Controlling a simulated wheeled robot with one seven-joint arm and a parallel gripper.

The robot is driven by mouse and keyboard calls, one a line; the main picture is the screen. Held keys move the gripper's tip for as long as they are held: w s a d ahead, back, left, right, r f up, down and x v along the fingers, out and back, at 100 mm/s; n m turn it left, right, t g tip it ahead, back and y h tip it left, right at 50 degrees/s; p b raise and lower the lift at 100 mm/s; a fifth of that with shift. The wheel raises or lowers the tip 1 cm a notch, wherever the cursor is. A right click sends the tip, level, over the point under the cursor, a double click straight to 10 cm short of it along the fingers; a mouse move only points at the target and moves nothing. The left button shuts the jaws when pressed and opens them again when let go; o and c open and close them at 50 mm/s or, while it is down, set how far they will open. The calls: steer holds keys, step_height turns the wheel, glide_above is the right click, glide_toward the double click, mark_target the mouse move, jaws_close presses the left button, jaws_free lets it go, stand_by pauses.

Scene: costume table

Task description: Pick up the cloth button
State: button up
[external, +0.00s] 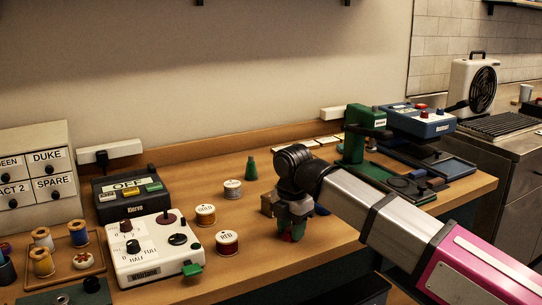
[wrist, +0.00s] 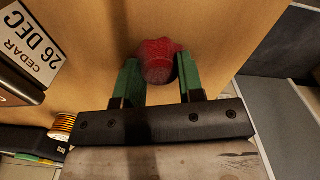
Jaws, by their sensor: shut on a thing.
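The cloth button appears to be the small red, rounded, rough-surfaced piece (wrist: 157,55) between the green fingers in the wrist view. My gripper (wrist: 160,82) is shut on it, with one finger on each side. In the external view my gripper (external: 291,233) points down over the front right of the wooden table, and a bit of red shows between its fingertips. The fingers hide most of the piece there. I cannot tell whether it touches the table.
Thread spools (external: 228,242) and a white control box (external: 152,248) stand left of my gripper. A green press (external: 362,140) and a blue machine (external: 419,121) stand at the right. A card marked CEDAR (wrist: 31,45) is at the wrist view's left. The table's front edge is close.

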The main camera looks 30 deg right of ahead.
mark_target(290, 231)
steer(key=shift+r, duration=0.55)
steer(key=r, duration=0.3)
steer(key=shift+s+a+r, duration=0.3)
steer(key=shift+s+a, duration=0.05)
steer(key=shift+s, duration=0.05)
steer(key=s+a+r, duration=0.6)
steer(key=s+a, duration=0.1)
steer(key=w+d+r, duration=0.1)
steer(key=w+r, duration=0.5)
steer(key=w, duration=0.5)
steer(key=shift+m, duration=0.5)
steer(key=w+d+f, duration=0.2)
steer(key=w, duration=0.1)
steer(key=w+d+f, duration=0.2)
steer(key=d, duration=0.1)
steer(key=w+d+f, duration=0.2)
steer(key=w+d, duration=0.1)
steer(key=shift+w+d+f, duration=0.25)
steer(key=shift+w+f, duration=0.1)
steer(key=shift+f, duration=0.05)
steer(key=shift+d+f, duration=0.1)
steer(key=shift+f, duration=1.95)
steer(key=shift+f, duration=0.15)
